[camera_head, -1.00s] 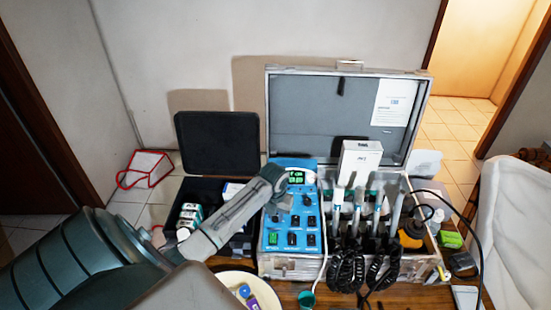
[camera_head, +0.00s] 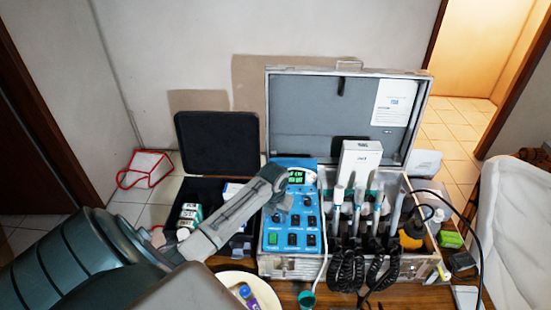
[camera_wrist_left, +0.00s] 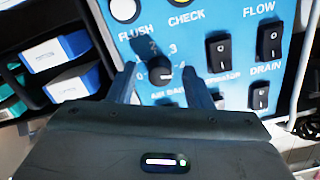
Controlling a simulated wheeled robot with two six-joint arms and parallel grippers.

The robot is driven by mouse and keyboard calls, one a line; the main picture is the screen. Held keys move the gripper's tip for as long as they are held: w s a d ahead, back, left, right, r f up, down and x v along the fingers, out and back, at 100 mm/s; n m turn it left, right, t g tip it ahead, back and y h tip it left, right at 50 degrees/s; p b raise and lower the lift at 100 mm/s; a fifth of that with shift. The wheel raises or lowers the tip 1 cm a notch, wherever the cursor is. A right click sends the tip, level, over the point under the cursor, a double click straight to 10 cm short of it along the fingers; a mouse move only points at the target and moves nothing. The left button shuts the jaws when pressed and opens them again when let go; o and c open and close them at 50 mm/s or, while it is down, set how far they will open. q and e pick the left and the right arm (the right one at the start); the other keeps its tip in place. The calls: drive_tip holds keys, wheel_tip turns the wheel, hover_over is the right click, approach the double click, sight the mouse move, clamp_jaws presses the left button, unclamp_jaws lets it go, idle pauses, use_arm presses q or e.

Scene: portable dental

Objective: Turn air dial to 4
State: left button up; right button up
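The blue control panel (camera_head: 273,226) stands in the open metal case. In the left wrist view, the black air dial (camera_wrist_left: 160,74) is on the blue panel (camera_wrist_left: 207,22), with numbers including 0, 2 and 3 around it. A pale mark shows on its knob, but I cannot tell clearly which number it points to. My left gripper (camera_wrist_left: 159,84) is open, one finger to each side of the dial, with visible gaps. In the head view my left gripper (camera_head: 280,200) is over the panel's left side and hides part of it. My right gripper is not in view.
Black rocker switches (camera_wrist_left: 218,52) sit right of the dial, close to the right finger. Handpieces with coiled black cords fill the case's right half. A black box (camera_head: 190,191) with small cartons stands left. A pale bowl (camera_head: 232,279) is in front.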

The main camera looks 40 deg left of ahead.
sight(275, 218)
use_arm(q)
wheel_tip(275, 218, up, 11)
drive_tip(key=s+b, duration=0.1)
drive_tip(key=b, duration=0.2)
drive_tip(key=shift+d+f+b, duration=0.15)
drive_tip(key=shift+d+b, duration=0.15)
drive_tip(key=shift+b, duration=0.1)
idle(0.3)
